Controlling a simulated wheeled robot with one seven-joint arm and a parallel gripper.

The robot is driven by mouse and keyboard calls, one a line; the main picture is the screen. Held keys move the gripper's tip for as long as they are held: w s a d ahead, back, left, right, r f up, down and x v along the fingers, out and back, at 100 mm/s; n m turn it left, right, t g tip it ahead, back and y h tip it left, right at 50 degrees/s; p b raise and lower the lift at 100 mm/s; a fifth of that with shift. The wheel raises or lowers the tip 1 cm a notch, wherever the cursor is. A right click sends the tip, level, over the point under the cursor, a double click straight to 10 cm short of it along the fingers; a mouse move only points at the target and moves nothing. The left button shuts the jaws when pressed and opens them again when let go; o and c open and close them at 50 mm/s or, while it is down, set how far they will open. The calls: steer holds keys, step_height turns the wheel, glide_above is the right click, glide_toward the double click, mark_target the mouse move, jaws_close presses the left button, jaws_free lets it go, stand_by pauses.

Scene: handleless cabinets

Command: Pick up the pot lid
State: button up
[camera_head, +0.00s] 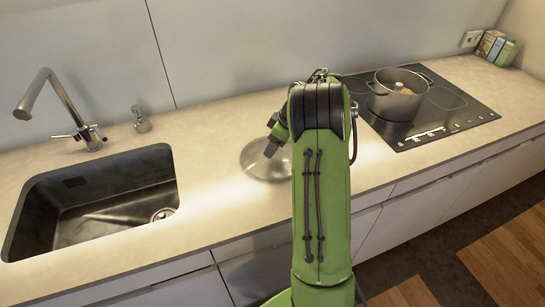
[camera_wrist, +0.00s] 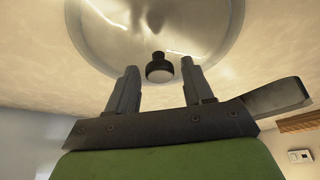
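The pot lid (camera_head: 257,165) is a round, shiny metal disc lying on the counter between the sink and the cooktop. My arm hides part of its right side in the head view. In the wrist view the lid (camera_wrist: 100,40) fills the top, and its dark knob with a pale top (camera_wrist: 159,72) shows between the fingertips. My gripper (camera_wrist: 159,67) is open, with a finger on each side of the knob and a gap on both sides. In the head view my gripper (camera_head: 273,143) is over the lid, partly hidden by my arm.
A dark sink (camera_head: 95,205) with a metal faucet (camera_head: 62,110) is at the left. A pot (camera_head: 392,105) with something inside stands on the black cooktop (camera_head: 450,110) at the right. Books (camera_head: 497,48) stand at the far right. The counter around the lid is clear.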

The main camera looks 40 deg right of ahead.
jaws_close()
steer(key=shift+r, duration=0.15)
